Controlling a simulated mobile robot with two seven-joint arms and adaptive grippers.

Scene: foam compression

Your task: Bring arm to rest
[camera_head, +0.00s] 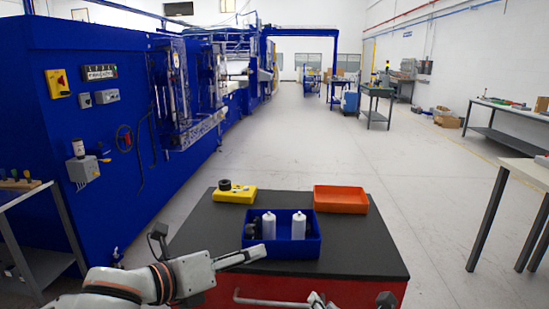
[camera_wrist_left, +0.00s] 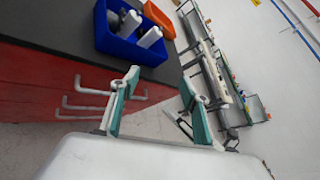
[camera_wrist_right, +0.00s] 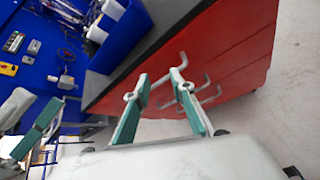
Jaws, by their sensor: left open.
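My left gripper (camera_wrist_left: 160,77) is open and empty in the left wrist view, its green-padded fingers apart. In the head view my left arm comes in from the left, in front of the dark-topped red cart (camera_head: 379,245). My right gripper (camera_wrist_right: 160,77) is open and empty in the right wrist view, with the red cart side behind it. In the head view the right arm shows only in part at the bottom edge. A blue bin (camera_head: 284,248) with two white bottles (camera_head: 298,225) and dark items stands on the cart.
An orange tray (camera_head: 341,199) and a yellow box with a black knob (camera_head: 234,194) lie on the cart top. Grey bent handles (camera_wrist_left: 88,92) stick out from the cart's side. A large blue machine (camera_head: 110,120) stands at left. The floor to the right is clear up to a table (camera_head: 526,170).

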